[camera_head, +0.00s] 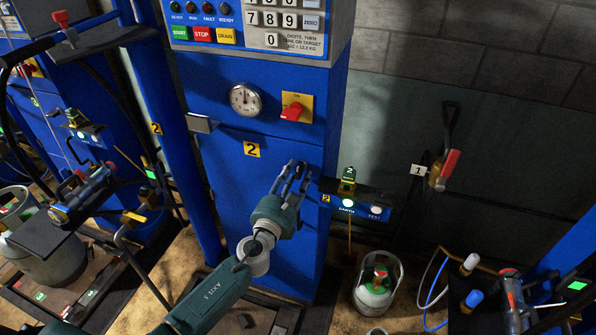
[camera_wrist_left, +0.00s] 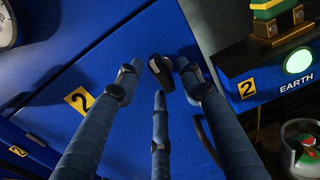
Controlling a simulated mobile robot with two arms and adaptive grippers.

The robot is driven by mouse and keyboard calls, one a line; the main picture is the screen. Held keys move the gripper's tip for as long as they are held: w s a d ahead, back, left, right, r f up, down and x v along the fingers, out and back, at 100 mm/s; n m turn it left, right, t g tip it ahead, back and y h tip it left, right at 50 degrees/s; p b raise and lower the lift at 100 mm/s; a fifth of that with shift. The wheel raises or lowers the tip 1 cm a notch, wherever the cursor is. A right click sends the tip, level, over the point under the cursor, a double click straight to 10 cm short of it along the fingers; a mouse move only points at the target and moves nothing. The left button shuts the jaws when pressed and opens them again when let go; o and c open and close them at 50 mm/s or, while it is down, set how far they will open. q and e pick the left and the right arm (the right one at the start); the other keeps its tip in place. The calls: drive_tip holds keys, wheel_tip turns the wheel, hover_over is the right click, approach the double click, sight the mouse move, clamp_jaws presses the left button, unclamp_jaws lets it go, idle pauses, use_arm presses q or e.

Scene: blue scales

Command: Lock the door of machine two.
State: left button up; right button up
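Machine two is the blue cabinet (camera_head: 225,185) with a yellow label "2" (camera_head: 251,149), which also shows in the left wrist view (camera_wrist_left: 80,98). Its blue door panel (camera_wrist_left: 70,65) looks flush with the cabinet in the left wrist view. A small black latch knob (camera_wrist_left: 160,68) sits near the panel's right side. My left gripper (camera_head: 295,170) is at the cabinet's right front. In the left wrist view its fingers (camera_wrist_left: 158,80) are spread around the knob, with a visible gap; contact is unclear. In the head view the gripper hides the knob. My right gripper is out of view.
Right of the gripper, a small shelf (camera_head: 355,196) carries a lit EARTH lamp (camera_head: 347,203) and a TEST button (camera_head: 376,210). A grey-green gas cylinder (camera_head: 376,288) stands below it. A red switch (camera_head: 293,112) and a gauge (camera_head: 245,99) sit above.

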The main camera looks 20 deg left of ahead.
use_arm(q)
drive_tip(key=shift+w, duration=0.95)
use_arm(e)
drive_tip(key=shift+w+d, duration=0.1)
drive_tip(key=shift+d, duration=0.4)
use_arm(q)
drive_tip(key=shift+c, duration=0.3)
clamp_jaws()
